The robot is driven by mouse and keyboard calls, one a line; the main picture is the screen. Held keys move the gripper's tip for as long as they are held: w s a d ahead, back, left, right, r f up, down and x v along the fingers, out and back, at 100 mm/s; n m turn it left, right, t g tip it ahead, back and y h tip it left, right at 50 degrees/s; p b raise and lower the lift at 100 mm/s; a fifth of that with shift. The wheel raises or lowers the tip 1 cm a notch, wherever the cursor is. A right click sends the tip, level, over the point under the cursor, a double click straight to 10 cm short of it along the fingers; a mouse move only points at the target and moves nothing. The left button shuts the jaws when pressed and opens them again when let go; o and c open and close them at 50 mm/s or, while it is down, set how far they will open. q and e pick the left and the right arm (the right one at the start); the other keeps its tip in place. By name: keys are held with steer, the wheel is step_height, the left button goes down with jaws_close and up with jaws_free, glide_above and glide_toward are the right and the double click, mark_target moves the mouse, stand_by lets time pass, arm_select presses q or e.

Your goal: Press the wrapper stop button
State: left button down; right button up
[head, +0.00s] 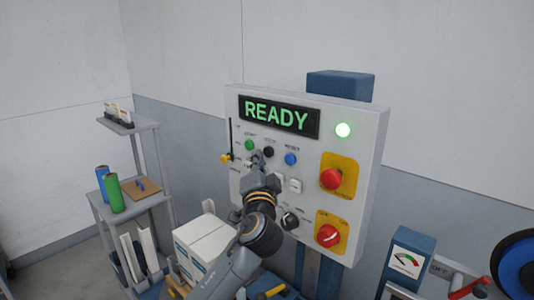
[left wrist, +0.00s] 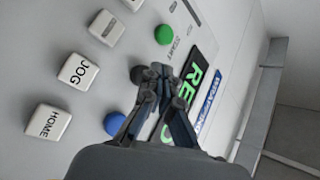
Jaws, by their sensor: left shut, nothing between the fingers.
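The control panel (head: 360,130) is a light grey box on a blue post. Its top button row has a green button (head: 250,145), a black button (head: 268,151) in the middle and a blue button (head: 291,158). The black one, seemingly the stop button, has a label too small to read. My left gripper (head: 258,158) is shut and empty, its tips just below and left of the black button. In the left wrist view the shut fingertips (left wrist: 153,75) overlap the edge of the dark button (left wrist: 138,74). I cannot tell whether they touch it. My right gripper is out of view.
A red mushroom button (head: 331,179) and a red rotary switch (head: 327,235) sit on yellow plates at right. White JOG (left wrist: 78,72) and HOME (left wrist: 48,122) keys are close by. A shelf (head: 135,200) stands left.

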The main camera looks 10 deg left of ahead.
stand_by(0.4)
arm_select(q)
steer(key=shift+w+d, duration=0.25)
steer(key=shift+w, duration=0.15)
steer(key=shift+w+d+b, duration=0.25)
steer(key=shift+w+b, duration=0.1)
steer(key=shift+b, duration=0.25)
stand_by(0.5)
steer(key=shift+s+a, duration=0.5)
steer(key=shift+s, duration=0.25)
steer(key=shift+p, duration=0.3)
steer(key=s+a, duration=0.1)
steer(key=s, duration=0.1)
steer(key=s+a+p, duration=0.1)
steer(key=s, duration=0.1)
steer(key=shift+a, duration=0.4)
